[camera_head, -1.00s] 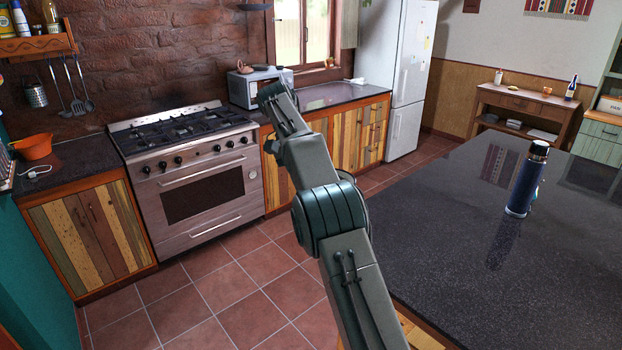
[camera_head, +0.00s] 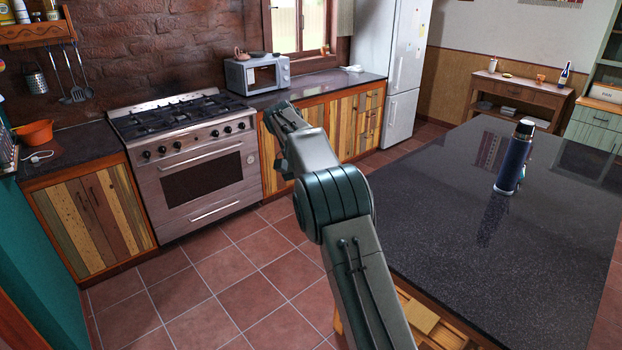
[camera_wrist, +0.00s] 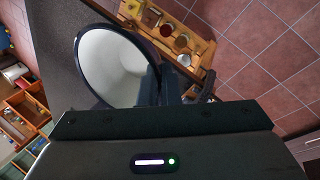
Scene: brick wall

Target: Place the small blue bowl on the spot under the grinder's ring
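A round bowl (camera_wrist: 112,66) with a white inside and a dark blue rim fills the upper left middle of the wrist view, close to the camera. My gripper (camera_wrist: 160,86) has its dark fingers at the bowl's right rim and appears shut on it; the fingertips are partly hard to make out. The bowl is tilted to the camera. No grinder or ring is recognisable in either view.
The dark island top (camera_head: 470,230) is at right, with a blue bottle (camera_head: 514,158) on it. A stove (camera_head: 185,160), a microwave (camera_head: 257,73) and an orange bowl (camera_head: 35,133) line the back wall. In the wrist view, a wooden shelf (camera_wrist: 170,38) holds several jars. Tiled floor lies open between.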

